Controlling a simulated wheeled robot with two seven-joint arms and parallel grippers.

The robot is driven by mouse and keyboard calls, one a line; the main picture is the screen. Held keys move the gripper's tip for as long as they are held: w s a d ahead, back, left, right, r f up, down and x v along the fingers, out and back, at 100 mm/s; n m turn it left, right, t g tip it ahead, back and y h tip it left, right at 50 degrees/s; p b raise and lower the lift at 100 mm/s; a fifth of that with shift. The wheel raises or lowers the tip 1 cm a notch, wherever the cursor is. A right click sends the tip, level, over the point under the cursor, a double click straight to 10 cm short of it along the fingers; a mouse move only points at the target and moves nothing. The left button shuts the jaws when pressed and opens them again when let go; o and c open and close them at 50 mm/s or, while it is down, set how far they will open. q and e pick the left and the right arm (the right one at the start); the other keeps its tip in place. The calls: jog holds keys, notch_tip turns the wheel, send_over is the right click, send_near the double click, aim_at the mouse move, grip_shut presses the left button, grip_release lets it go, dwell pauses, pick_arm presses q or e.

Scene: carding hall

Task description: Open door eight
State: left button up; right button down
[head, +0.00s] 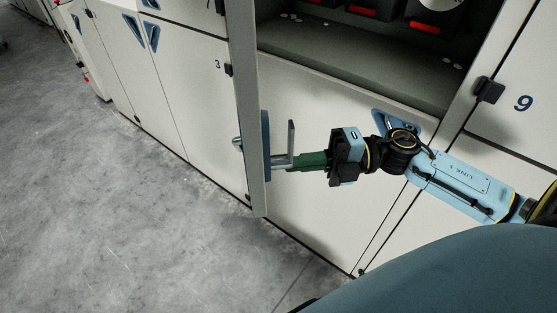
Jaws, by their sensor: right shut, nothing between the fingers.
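A pale cabinet door (247,110) stands swung out and shows nearly edge-on; its number is not visible. A blue plate (266,145) and a grey bar handle (291,140) are on its right side, and a small round grey part shows on its left. Behind it to the right is an open dark compartment (350,65). My right gripper (302,162) comes in from the right, with its green fingers shut and empty. The fingertips are at the grey bar; I cannot tell whether they touch it. My left gripper is not in view.
Door 3 (190,85) is shut at the left, and a panel marked 9 (525,130) is at the right. Black bins with red labels (427,28) sit in the compartment. A lower panel (320,215) lies behind my arm. The grey floor (110,200) is clear at the left.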

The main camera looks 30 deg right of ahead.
jog(key=x, duration=0.4)
jog(key=shift+p, duration=0.4)
jog(key=shift+w, duration=0.1)
